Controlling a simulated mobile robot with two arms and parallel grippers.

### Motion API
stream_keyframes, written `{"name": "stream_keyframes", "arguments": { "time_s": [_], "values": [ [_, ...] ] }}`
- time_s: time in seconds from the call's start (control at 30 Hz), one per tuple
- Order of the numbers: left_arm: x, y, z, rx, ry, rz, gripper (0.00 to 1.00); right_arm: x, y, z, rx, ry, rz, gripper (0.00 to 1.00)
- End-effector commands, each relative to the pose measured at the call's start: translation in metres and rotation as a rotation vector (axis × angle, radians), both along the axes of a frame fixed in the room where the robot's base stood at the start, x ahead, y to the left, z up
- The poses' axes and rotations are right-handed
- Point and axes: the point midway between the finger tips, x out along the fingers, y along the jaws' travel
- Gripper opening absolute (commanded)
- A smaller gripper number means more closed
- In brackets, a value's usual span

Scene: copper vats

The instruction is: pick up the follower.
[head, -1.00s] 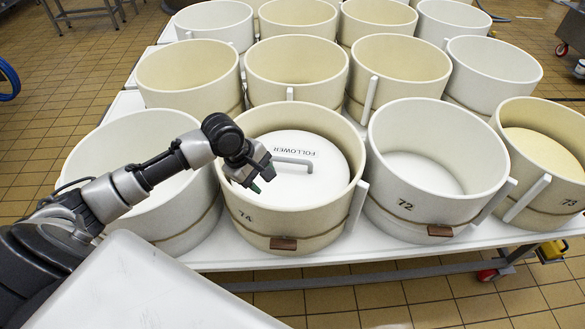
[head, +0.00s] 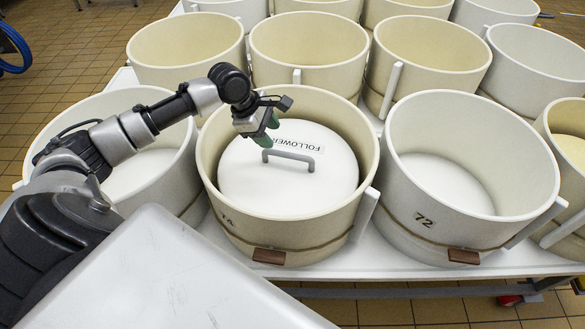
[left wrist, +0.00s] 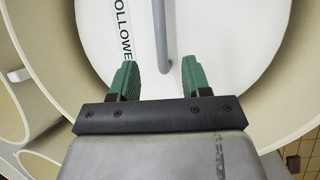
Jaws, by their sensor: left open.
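The follower (head: 318,186) is a white round lid lying inside the cream vat marked 74 (head: 212,158). It has the word FOLLOWER and a grey bar handle (head: 290,157) on top. My left gripper (head: 268,134), with green fingertips, is above the follower, close to the left end of the handle. In the left wrist view the two green fingers (left wrist: 158,80) are apart, and the handle (left wrist: 161,35) lies ahead between their lines. Nothing is between the fingers. My right gripper is not in view.
Vat 72 (head: 398,120) stands to the right, with a side handle (head: 364,213) of vat 74 near it. Another vat (head: 95,107) is at the left, partly behind my left arm. More vats stand behind on the white table (head: 380,262).

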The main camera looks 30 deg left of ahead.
Motion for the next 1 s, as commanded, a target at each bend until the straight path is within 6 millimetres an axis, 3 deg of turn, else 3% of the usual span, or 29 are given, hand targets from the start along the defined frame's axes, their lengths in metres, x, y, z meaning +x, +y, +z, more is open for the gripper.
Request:
{"name": "stream_keyframes", "arguments": {
  "time_s": [0.7, 1.0],
  "values": [
    [0.029, -0.031, -0.085, -0.001, 0.001, -0.001, 0.48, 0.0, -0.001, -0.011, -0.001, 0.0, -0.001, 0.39],
    [0.032, -0.034, -0.095, 0.002, 0.0, -0.002, 0.48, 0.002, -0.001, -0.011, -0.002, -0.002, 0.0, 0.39]
  ]
}}
